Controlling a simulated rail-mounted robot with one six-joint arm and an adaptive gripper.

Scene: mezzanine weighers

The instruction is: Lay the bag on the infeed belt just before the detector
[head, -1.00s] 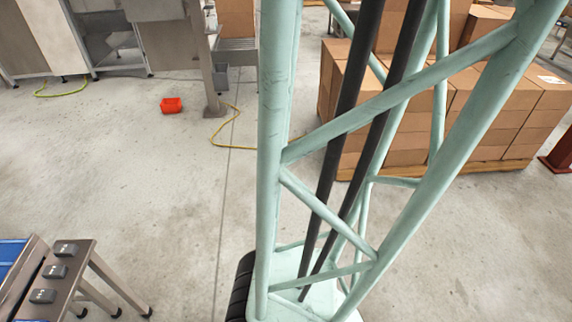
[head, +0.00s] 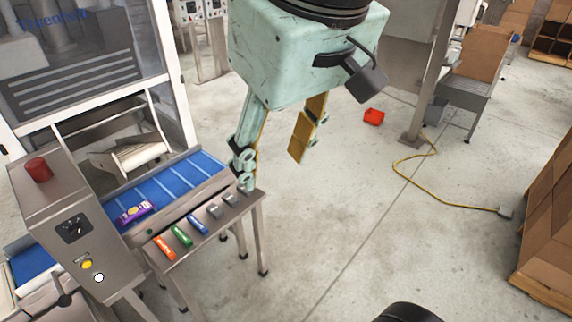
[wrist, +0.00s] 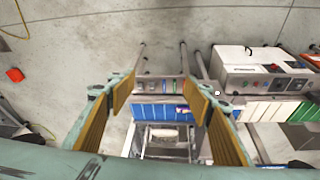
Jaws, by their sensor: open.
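My gripper (head: 270,163) is open and empty, hanging above and to the right of the blue infeed belt (head: 174,188). A purple bag with a yellow patch (head: 136,212) lies on the belt, close to a steel box with a red cap and buttons (head: 70,220), which seems to be the detector. Orange (head: 164,246), green (head: 182,235) and blue (head: 198,224) packs lie on a steel side shelf beside the belt. In the wrist view, the purple bag (wrist: 182,108) shows partly behind the right finger of my open gripper (wrist: 160,95).
Grey blocks (head: 230,198) sit at the shelf's far end. A glazed machine (head: 75,65) stands behind the belt. A red bin (head: 374,116) and a yellow cable (head: 405,165) lie on the floor. Stacked cartons (head: 550,235) stand at right.

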